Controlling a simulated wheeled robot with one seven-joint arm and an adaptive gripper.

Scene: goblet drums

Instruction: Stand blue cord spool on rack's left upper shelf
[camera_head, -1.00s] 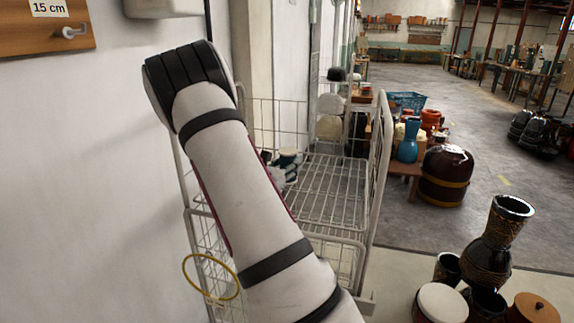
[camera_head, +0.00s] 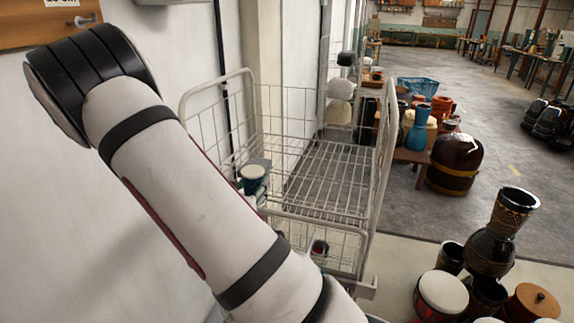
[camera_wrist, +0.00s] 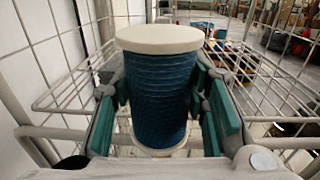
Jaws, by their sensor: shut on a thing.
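The blue cord spool (camera_wrist: 160,95) has a ribbed dark blue body and pale cream end discs. It is upright between the green finger pads of my gripper (camera_wrist: 163,112), which is shut on its sides. The spool (camera_head: 252,184) also shows in the head view, at the left side of the wire rack (camera_head: 247,72), with the gripper mostly hidden behind my arm. The rack's upper wire shelf (camera_head: 325,180) lies to the right of the spool and looks empty. I cannot tell whether the spool's base touches any wire.
The rack's wire side panels flank the gripper in the wrist view. A small dark cup-like thing (camera_head: 319,247) sits in the lower part of the rack. A wall board (camera_head: 35,22) with a hook is at upper left. Drums (camera_head: 492,250) stand at lower right.

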